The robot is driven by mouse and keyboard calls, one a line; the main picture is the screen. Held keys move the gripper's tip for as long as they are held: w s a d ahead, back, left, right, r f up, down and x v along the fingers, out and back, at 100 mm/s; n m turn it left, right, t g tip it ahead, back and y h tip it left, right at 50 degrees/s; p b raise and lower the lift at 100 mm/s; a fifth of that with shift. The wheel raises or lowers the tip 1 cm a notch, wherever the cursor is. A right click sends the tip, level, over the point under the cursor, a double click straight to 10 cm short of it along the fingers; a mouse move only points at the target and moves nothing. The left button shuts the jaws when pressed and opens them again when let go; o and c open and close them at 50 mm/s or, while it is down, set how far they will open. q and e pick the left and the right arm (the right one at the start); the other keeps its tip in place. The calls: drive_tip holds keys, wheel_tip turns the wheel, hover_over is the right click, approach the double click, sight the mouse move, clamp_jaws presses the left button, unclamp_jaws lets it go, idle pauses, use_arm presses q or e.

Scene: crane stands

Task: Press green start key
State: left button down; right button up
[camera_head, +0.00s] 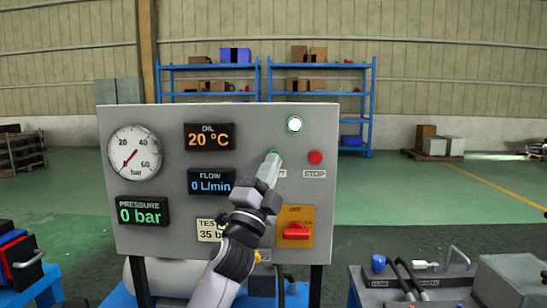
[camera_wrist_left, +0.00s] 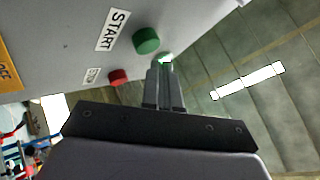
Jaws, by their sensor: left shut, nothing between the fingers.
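The control panel (camera_head: 150,205) is a grey board facing me. The green start key (camera_head: 275,152) is mostly hidden behind my left fingertips in the head view. In the left wrist view, the green start key (camera_wrist_left: 146,40) shows fully, with the START label (camera_wrist_left: 112,30) beside it. My left gripper (camera_head: 270,163) is shut and empty, pointing at the panel by the key. Its fingertips (camera_wrist_left: 163,66) appear just beside the green key in the wrist view; I cannot tell whether they touch it. My right gripper is in neither view.
The red stop button (camera_head: 316,158) is right of the key. A red rotary switch (camera_head: 296,231) on an orange plate marked OFF is below. Displays read 20 °C, 0 L/min and 0 bar; the gauge (camera_head: 134,153) is at left.

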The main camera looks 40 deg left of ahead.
use_arm(q)
drive_tip(key=shift+s+d+p, duration=0.45)
drive_tip(key=shift+s+d, duration=1.2)
drive_tip(key=shift+s, duration=0.25)
drive_tip(key=d+f+n+g+h, duration=0.2)
drive_tip(key=d+f+g+h, duration=0.15)
drive_tip(key=f, duration=1.15)
drive_tip(key=d+f+n+g+h, duration=0.25)
drive_tip(key=d+f+g, duration=0.2)
drive_tip(key=f, duration=1.05)
drive_tip(key=s+d+f+n+g+h, duration=0.2)
drive_tip(key=s+d+f, duration=0.3)
drive_tip(key=s+f, duration=0.3)
drive_tip(key=s+d+f+n+g+h, duration=0.1)
drive_tip(key=s+d+f+n+g, duration=0.2)
drive_tip(key=f, duration=0.9)
drive_tip(key=s+d+g, duration=0.1)
drive_tip(key=s+d, duration=0.2)
drive_tip(key=s, duration=0.2)
drive_tip(key=shift+s+f+g+h+p, duration=0.15)
drive_tip(key=shift+g+h+p, duration=0.15)
drive_tip(key=shift+h+p, duration=0.1)
drive_tip(key=shift+n, duration=0.25)
